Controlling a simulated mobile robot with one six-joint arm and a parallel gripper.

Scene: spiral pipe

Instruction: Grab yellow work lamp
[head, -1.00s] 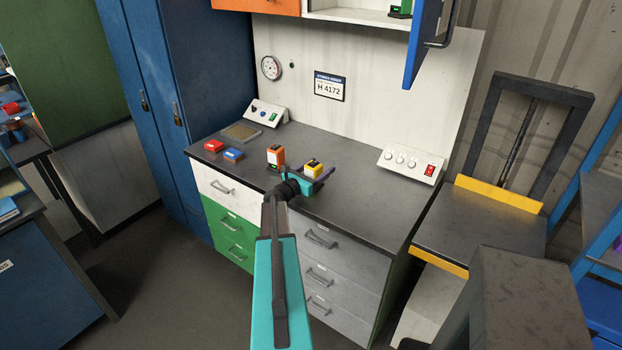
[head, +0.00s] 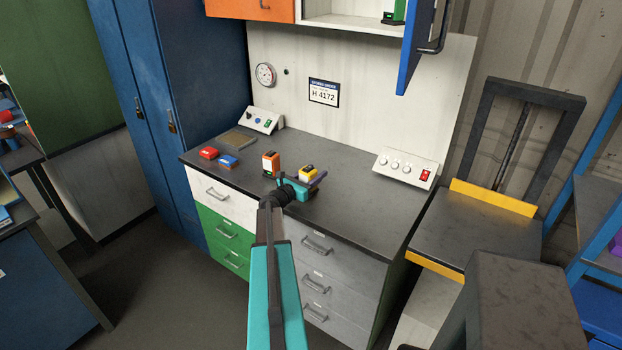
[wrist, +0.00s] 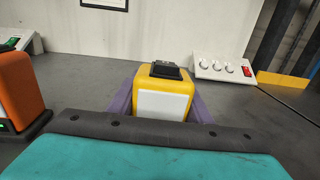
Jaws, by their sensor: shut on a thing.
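The yellow work lamp (head: 307,173) stands on the dark bench top, with a black part on top and a white front panel. In the wrist view the yellow work lamp (wrist: 164,94) sits between the two purple fingers of my gripper (wrist: 160,108). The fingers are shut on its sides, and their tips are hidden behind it. In the head view my gripper (head: 312,184) reaches over the front edge of the bench to the lamp. I cannot tell whether the lamp's base touches the bench.
An orange lamp-like device (head: 270,164) stands close to the left of my gripper. A white switch panel (head: 405,167) stands at the right rear. The bench top (head: 345,200) right of the lamp is clear.

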